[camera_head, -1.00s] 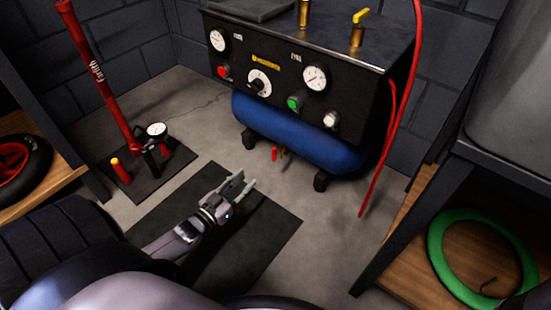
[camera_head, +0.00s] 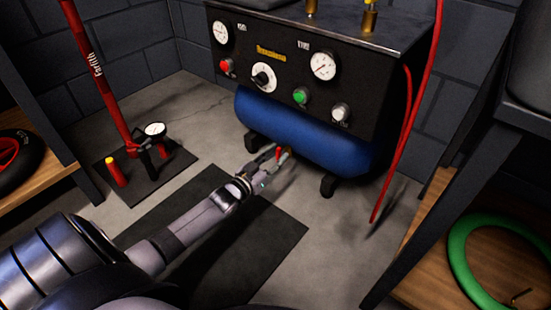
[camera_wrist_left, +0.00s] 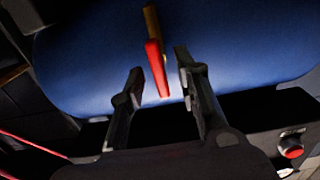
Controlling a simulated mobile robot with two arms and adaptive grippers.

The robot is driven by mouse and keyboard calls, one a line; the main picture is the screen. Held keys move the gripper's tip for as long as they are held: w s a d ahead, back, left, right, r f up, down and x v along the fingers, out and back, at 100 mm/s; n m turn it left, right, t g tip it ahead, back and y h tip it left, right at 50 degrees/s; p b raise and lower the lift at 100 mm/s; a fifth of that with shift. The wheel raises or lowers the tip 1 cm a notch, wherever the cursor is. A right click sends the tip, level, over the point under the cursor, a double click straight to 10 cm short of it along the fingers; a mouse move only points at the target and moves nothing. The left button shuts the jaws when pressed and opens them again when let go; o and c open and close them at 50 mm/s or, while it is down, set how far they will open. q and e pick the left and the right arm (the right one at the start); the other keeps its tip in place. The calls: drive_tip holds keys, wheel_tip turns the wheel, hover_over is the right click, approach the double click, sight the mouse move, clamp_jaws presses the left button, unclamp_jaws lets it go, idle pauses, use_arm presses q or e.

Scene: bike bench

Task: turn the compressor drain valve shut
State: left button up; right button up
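The compressor's blue tank (camera_head: 300,132) sits low under its black panel. The drain valve's red handle (camera_head: 278,153) hangs under the tank, by a brass fitting. In the left wrist view the red handle (camera_wrist_left: 157,68) points down from the brass fitting (camera_wrist_left: 152,22), between the finger tips. My left gripper (camera_head: 276,158) is at the valve, with its fingers apart on either side of the handle; it also shows in the left wrist view (camera_wrist_left: 160,65). Whether a finger touches the handle I cannot tell. My right gripper is not in view.
A red hose (camera_head: 405,150) hangs at the compressor's right. A red floor pump (camera_head: 108,90) stands on a dark plate at the left. A shelf with a green tyre (camera_head: 465,260) is at the right. A dark mat (camera_head: 245,245) lies on the floor.

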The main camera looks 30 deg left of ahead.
use_arm(q)
clamp_jaws()
idle(0.3)
idle(0.3)
